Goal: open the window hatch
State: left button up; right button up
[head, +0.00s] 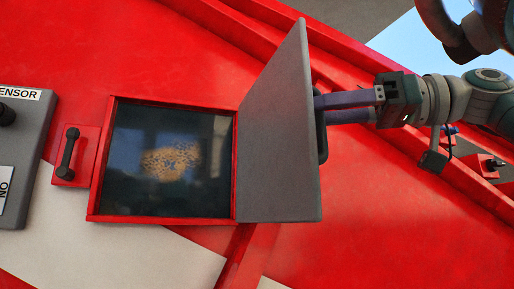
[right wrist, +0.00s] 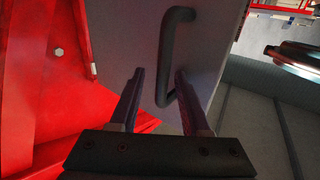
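The window hatch (head: 285,135) is a grey panel that stands swung out from its red frame (head: 98,165), hinged on the frame's right side. The dark window opening (head: 130,140) is uncovered. The hatch's dark handle (right wrist: 168,50) shows on its outer face in the right wrist view; in the head view only its edge (head: 323,150) shows past the panel. My right gripper (right wrist: 160,76) is open, its two fingers apart on either side of the handle's lower part. Its fingertips (head: 318,108) are partly hidden behind the panel in the head view. My left gripper is not in view.
A small red latch plate with a dark handle (head: 68,155) sits left of the frame. A grey sensor box (head: 30,150) is at the far left. Red beams and a red bracket with a dark knob (head: 490,163) are at the right.

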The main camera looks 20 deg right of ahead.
jog(key=shift+s+d+f, duration=0.1)
jog(key=shift+s+d, duration=0.05)
jog(key=shift+d, duration=0.05)
jog(key=b+v, duration=0.5)
jog(key=v, duration=0.4)
jog(key=shift+d, duration=0.25)
jog(key=shift+s, duration=0.1)
